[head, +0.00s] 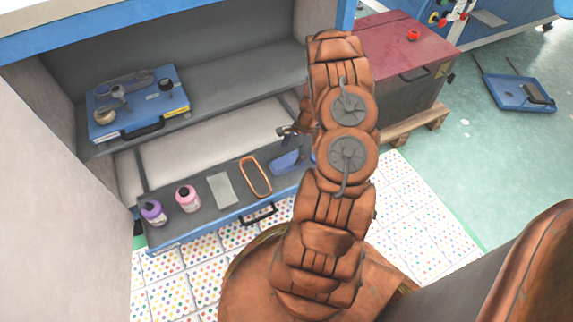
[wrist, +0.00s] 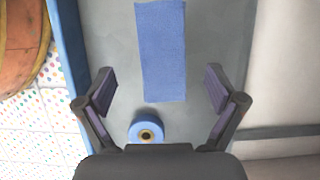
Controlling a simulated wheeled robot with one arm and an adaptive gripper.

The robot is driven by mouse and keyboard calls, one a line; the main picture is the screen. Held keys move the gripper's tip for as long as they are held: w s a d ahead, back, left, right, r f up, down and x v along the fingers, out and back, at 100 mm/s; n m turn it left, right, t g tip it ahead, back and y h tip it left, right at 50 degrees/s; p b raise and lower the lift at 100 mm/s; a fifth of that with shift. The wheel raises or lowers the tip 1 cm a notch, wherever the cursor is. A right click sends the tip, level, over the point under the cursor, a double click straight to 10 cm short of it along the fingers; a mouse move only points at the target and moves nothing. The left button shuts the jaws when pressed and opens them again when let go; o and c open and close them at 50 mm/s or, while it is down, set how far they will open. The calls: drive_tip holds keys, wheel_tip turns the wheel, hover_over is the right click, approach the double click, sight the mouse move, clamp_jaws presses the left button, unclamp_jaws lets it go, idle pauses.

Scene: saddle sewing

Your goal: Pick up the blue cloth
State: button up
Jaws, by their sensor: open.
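The blue cloth (wrist: 162,50) is a flat, folded-looking rectangle lying on a grey surface in the wrist view. In the head view it appears as a small blue patch (head: 286,162) at the right part of the open grey drawer. My gripper (wrist: 160,82) is open and empty, its two fingers apart on either side of the cloth's near end. In the head view my gripper (head: 284,131) shows small above the drawer, partly hidden by my arm. I cannot tell its exact height above the cloth.
A blue case (head: 137,107) sits on the shelf above.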

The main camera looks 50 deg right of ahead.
sight(287, 160)
drive_tip(key=b+x, duration=0.2)
drive_tip(key=x, duration=0.3)
drive_tip(key=shift+w, duration=0.15)
drive_tip(key=shift+c, duration=0.4)
drive_tip(key=shift+r, duration=0.1)
drive_tip(key=c, duration=1.3)
drive_tip(key=shift+o, duration=0.2)
wheel_tip(287, 160, up, 10)
drive_tip(key=p, duration=0.3)
drive_tip(key=o, duration=0.7)
drive_tip(key=c, duration=0.5)
